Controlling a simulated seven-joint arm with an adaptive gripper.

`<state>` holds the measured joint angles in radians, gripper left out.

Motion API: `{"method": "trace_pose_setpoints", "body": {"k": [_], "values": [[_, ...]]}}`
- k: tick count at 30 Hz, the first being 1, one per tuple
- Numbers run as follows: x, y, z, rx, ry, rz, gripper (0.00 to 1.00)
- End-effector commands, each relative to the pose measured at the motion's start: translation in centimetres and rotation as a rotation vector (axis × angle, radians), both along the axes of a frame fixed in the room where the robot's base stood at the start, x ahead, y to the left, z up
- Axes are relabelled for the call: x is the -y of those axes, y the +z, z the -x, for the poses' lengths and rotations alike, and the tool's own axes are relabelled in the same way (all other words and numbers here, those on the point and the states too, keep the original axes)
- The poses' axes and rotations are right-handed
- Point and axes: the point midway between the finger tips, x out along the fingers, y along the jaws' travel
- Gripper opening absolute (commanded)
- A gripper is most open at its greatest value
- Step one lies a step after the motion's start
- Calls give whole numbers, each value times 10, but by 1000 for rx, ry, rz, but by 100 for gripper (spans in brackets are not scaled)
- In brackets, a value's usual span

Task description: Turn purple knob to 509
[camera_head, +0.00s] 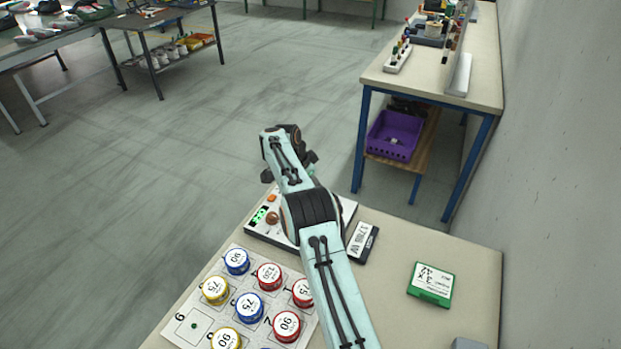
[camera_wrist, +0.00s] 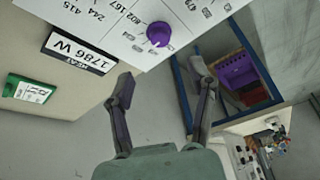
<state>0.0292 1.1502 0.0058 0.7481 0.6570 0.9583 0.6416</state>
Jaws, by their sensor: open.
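The purple knob (camera_wrist: 158,33) stands on a white panel (camera_wrist: 110,22) at the top of the wrist view. Printed numbers such as 415, 244, 402 and 167 surround it; 509 is not readable there. My gripper (camera_wrist: 161,77) is open and empty, its two fingers spread apart below the knob in the picture, not touching it. In the head view the white control box (camera_head: 341,207) lies at the table's far edge, partly covered by my arm.
A black label plate (camera_head: 362,242) lies right of the box, and a green box (camera_head: 431,284) sits farther right. A board (camera_head: 194,326) with several numbered round tins lies in front. A purple crate (camera_head: 394,135) stands under the far bench. Bare tabletop separates the plate and green box.

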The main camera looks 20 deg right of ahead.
Motion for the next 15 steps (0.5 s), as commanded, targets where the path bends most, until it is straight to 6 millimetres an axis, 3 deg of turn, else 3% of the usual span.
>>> {"method": "trace_pose_setpoints", "body": {"k": [6,15], "values": [[-10,27,5,0,0,1,57],[-12,30,5,0,0,0,57]]}}
